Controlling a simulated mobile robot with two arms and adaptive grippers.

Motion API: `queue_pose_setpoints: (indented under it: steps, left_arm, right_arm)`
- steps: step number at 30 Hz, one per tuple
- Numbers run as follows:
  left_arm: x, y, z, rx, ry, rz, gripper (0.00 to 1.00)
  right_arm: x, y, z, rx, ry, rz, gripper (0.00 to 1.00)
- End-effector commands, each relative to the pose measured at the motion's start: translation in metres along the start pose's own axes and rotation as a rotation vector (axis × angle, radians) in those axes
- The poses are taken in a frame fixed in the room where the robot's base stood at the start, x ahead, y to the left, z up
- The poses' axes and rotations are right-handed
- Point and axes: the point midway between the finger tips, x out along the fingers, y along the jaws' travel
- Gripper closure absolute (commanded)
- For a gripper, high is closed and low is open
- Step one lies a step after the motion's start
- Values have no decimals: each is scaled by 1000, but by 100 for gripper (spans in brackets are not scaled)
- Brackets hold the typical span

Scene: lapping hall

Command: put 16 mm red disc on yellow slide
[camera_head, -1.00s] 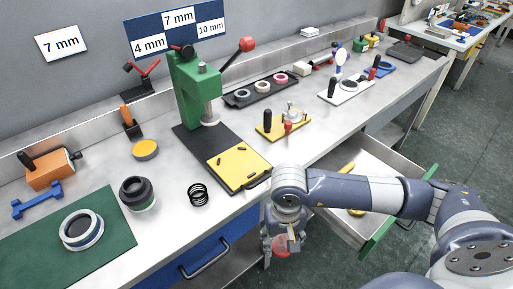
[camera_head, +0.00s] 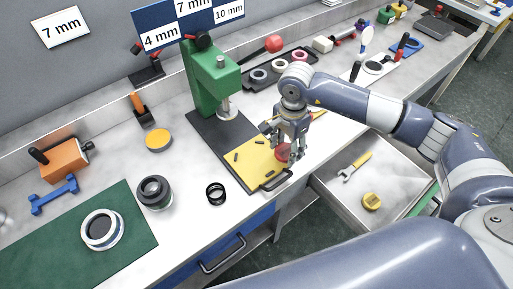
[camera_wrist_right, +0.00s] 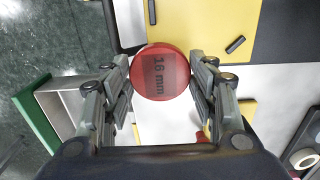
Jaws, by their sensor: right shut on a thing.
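The 16 mm red disc (camera_wrist_right: 160,72) is held between the fingers of my right gripper (camera_wrist_right: 161,80), its "16 mm" label facing the wrist camera. In the head view my right gripper (camera_head: 290,150) points down, and the red disc (camera_head: 282,153) shows partly behind its fingers. The yellow slide (camera_head: 246,171) is a flat plate with small dark pegs and a dark front handle, in front of the green press. The disc appears over the slide's right front corner; whether it touches cannot be told. The slide also shows in the wrist view (camera_wrist_right: 213,22). My left gripper is out of view.
The green press (camera_head: 213,80) stands behind the slide. A black ring (camera_head: 215,193) and a dark cylinder (camera_head: 155,192) stand to the left, beside a green mat (camera_head: 60,245). An open drawer (camera_head: 330,200) with a wrench (camera_head: 354,166) is below right.

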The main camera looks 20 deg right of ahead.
Motion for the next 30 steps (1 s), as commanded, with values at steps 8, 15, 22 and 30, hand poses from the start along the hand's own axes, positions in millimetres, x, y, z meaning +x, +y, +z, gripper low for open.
queue_pose_setpoints:
  steps: [8, 15, 22, 30]
  left_arm:
    - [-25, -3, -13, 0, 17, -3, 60]
    - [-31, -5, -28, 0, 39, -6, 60]
    - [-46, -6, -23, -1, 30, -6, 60]
    - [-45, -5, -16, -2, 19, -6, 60]
  right_arm:
    - [2, -43, 46, -2, -2, 0, 72]
    - [8, -57, 60, 0, 1, 1, 72]
    - [36, -57, 60, 0, 0, 3, 72]
    - [43, -58, 60, -1, 0, -1, 72]
